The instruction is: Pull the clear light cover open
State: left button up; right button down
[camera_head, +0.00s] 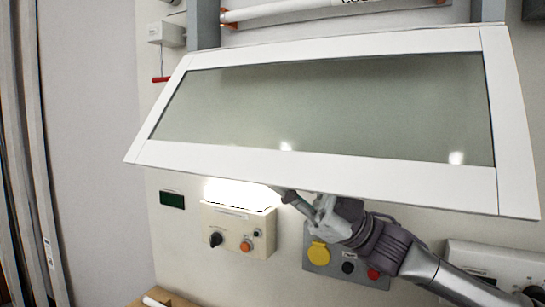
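The clear cover is a wide, see-through pane in a white frame (330,174). It is tilted outward from the wall, its lower edge towards me, and fills the upper middle of the head view. My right gripper (290,197) comes in from the lower right and is just below the cover's lower edge. Its fingertips are partly hidden by the frame, so I cannot tell whether it touches the cover or how far it is open. A bright white light (241,194) glows on the wall below the cover. My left gripper is not in view.
Below the cover are a beige control box (238,229) with knobs, a dark display (172,199), and a grey panel (318,268) with a yellow cap and buttons. Another box (492,268) is at lower right. A small box with a red-handled cord (162,79) hangs upper left.

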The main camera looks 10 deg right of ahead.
jog(key=shift+w+d+f, duration=0.4)
jog(key=shift+w+f, duration=0.05)
jog(key=shift+w, duration=0.2)
jog(key=c, duration=1.2)
grip_release()
jog(key=v, duration=0.7)
jog(key=shift+d+f, duration=0.25)
